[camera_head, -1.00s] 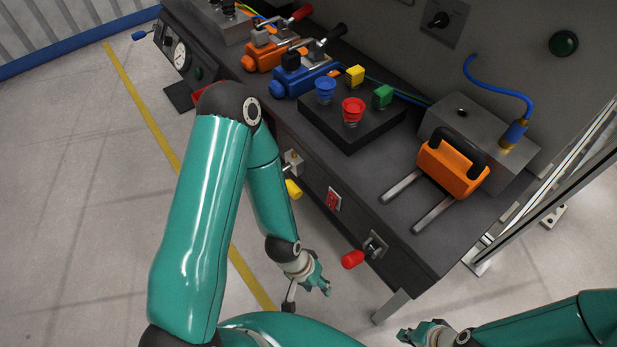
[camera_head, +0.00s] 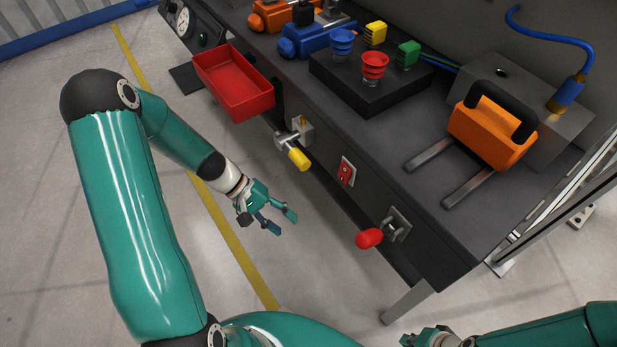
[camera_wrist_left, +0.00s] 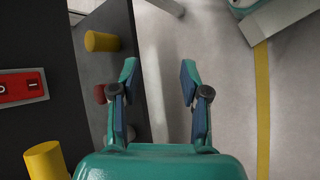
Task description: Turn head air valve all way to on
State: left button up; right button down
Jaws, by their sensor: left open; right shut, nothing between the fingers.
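The air valve looks to be the metal fitting with a yellow handle (camera_head: 298,158) on the bench's front face. Its handle points down and to the right, away from the bench. My left gripper (camera_head: 282,222) is open and empty, below and left of the yellow handle and apart from it. In the left wrist view its open fingers (camera_wrist_left: 159,75) have only floor and bench between them, and a yellow cylinder (camera_wrist_left: 47,162) shows at the lower left. My right gripper (camera_head: 415,339) is shut at the bottom edge, partly cut off.
A red rocker switch (camera_head: 346,171) and a red-handled lever (camera_head: 370,238) are on the same front face. A red tray (camera_head: 235,85) sticks out left of the valve. An orange block with a black handle (camera_head: 492,132) sits on top. The floor left of the bench is clear.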

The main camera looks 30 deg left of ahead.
pick_arm(q)
jog(key=w+a+r+n+t+h+b, duration=0.1)
jog(key=w+a+r+t+b, duration=0.1)
jog(key=a+t, duration=0.15)
jog(key=w+a+r+t+h+b, duration=0.1)
jog(key=a+r+t+b, duration=0.1)
jog(key=a, duration=0.3)
jog(key=t+b, duration=0.3)
send_near(291, 150)
jog(key=s+d+f+b+x, duration=0.1)
jog(key=x, duration=1.3)
pick_arm(e)
notch_tip(291, 150, down, 11)
pick_arm(q)
jog(key=shift+s, duration=0.15)
pick_arm(e)
jog(key=shift+s, duration=0.1)
